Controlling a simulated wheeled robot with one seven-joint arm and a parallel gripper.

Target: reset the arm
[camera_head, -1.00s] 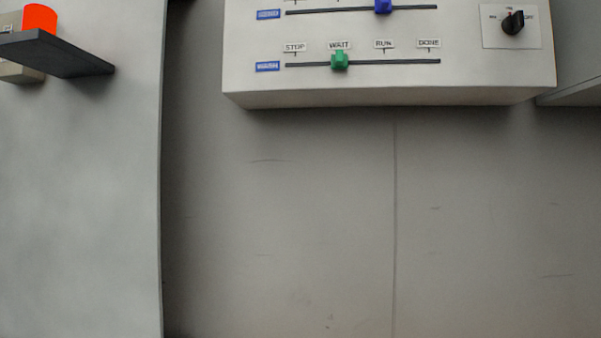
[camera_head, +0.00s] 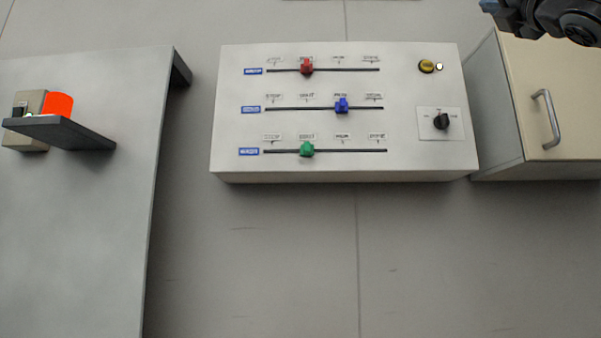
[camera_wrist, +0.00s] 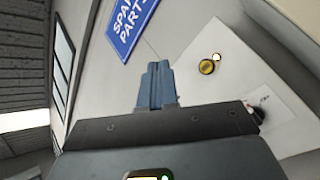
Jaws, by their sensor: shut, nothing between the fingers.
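My gripper (camera_wrist: 158,88) shows in the wrist view with its two blue-grey fingers together and nothing between them. Behind it, that tilted view shows part of the control panel, with a yellow button (camera_wrist: 207,67) and a black dial (camera_wrist: 258,103); I cannot tell the distance. In the head view, a dark part of my arm (camera_head: 545,18) is at the top right corner, above the cabinet; the fingertips cannot be made out there.
The white panel (camera_head: 400,90) carries red (camera_head: 307,66), blue (camera_head: 341,105) and green (camera_head: 307,149) sliders. A beige cabinet (camera_head: 515,100) stands right. At left, a grey table (camera_head: 80,230) has an orange object (camera_head: 58,103) behind a dark plate. A blue sign (camera_wrist: 130,25) reads SPARE PARTS. Floor in front is clear.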

